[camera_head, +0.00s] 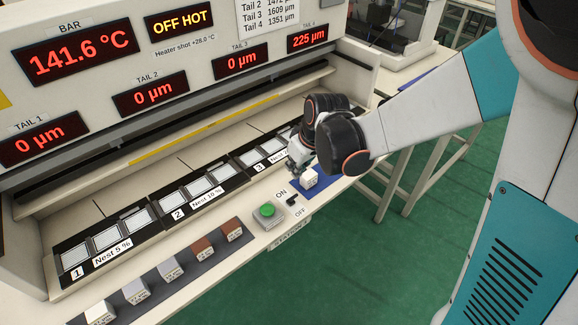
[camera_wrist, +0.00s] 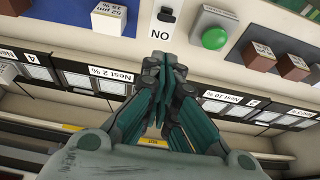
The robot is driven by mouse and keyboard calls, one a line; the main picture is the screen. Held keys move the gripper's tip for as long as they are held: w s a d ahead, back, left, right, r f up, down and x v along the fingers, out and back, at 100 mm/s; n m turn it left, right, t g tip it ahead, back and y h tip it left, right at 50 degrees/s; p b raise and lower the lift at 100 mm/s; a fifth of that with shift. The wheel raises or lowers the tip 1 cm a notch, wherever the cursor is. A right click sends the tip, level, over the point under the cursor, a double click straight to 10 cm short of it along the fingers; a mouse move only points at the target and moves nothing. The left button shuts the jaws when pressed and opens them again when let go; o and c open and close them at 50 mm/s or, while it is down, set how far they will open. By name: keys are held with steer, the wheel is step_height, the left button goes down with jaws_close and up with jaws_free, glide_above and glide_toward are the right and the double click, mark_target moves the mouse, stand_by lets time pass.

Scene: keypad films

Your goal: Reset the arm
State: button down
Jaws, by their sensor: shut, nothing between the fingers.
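My gripper (camera_head: 299,160) is shut and empty. In the head view it hangs over the front ledge at the right end of the machine, close to the third nest and the white block. In the wrist view its closed fingertips (camera_wrist: 160,64) show in front of the ledge, below the black switch (camera_wrist: 166,15). My arm reaches in from the right. I cannot tell whether the fingertips touch the machine.
A white block (camera_head: 309,179) sits on a blue pad (camera_head: 333,184) near my gripper. A green button (camera_head: 267,210) and an ON/OFF switch (camera_head: 292,201) are beside it. Several blocks (camera_head: 170,267) stand in a row. The bar display (camera_head: 82,53) reads 141.6 °C; another (camera_head: 180,22) reads OFF HOT.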

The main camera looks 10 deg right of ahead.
steer(key=shift+s+d+r, duration=0.1)
steer(key=shift+s+r, duration=0.05)
steer(key=shift+r, duration=0.15)
stand_by(0.4)
steer(key=s+d+r+m+t+h, duration=0.1)
steer(key=s+d+r+m+t, duration=0.1)
steer(key=s+d+r, duration=0.4)
steer(key=s+d+r+m+t+h, duration=0.1)
steer(key=s+d+r+m, duration=0.3)
steer(key=s+r, duration=0.4)
steer(key=shift+s+d+m+t, duration=0.4)
steer(key=shift+s+d, duration=0.5)
steer(key=shift+s, duration=1.6)
steer(key=shift+r, duration=0.1)
